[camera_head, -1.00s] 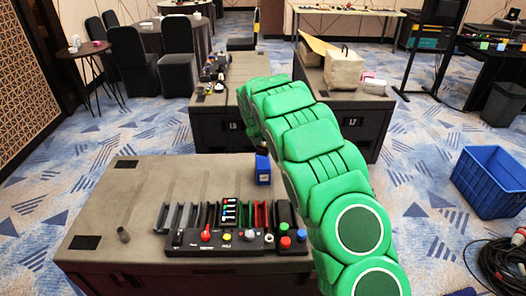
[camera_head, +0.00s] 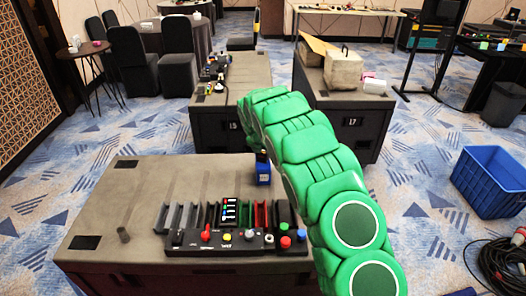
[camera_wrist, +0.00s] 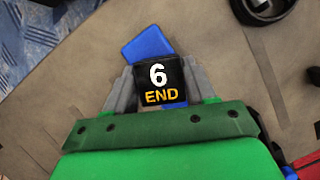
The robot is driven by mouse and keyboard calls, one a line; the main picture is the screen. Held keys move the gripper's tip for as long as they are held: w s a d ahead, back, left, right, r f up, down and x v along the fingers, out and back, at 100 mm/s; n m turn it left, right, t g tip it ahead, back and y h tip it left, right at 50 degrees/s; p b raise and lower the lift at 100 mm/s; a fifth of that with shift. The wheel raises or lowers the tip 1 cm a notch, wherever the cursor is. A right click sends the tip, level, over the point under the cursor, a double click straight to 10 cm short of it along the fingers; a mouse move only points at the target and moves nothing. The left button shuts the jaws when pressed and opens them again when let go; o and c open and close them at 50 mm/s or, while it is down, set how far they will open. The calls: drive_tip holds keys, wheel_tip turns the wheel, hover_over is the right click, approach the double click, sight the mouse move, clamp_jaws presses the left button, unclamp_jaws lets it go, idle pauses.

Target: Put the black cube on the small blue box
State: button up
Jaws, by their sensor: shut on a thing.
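The black cube (camera_wrist: 158,78), marked "6 END", shows in the wrist view between the grey fingers of my gripper (camera_wrist: 161,88), which is shut on it. The small blue box (camera_wrist: 147,43) shows behind the cube, turned at an angle; a bit of blue also shows at the cube's lower right edge. In the head view the blue box (camera_head: 264,176) stands near the right edge of the front table. My gripper's end is just above it there, largely hidden by my green arm. I cannot tell whether cube and box touch.
The front table (camera_head: 130,195) carries a control panel (camera_head: 220,240) with coloured buttons and several slotted holders. The table's left and back parts are clear. A blue crate (camera_head: 490,182) stands on the floor at the right.

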drive_tip(key=o, duration=1.1)
drive_tip(key=shift+c, duration=0.2)
drive_tip(key=shift+r, duration=0.15)
drive_tip(key=shift+v, duration=0.85)
drive_tip(key=v, duration=1)
drive_tip(key=shift+r, duration=0.15)
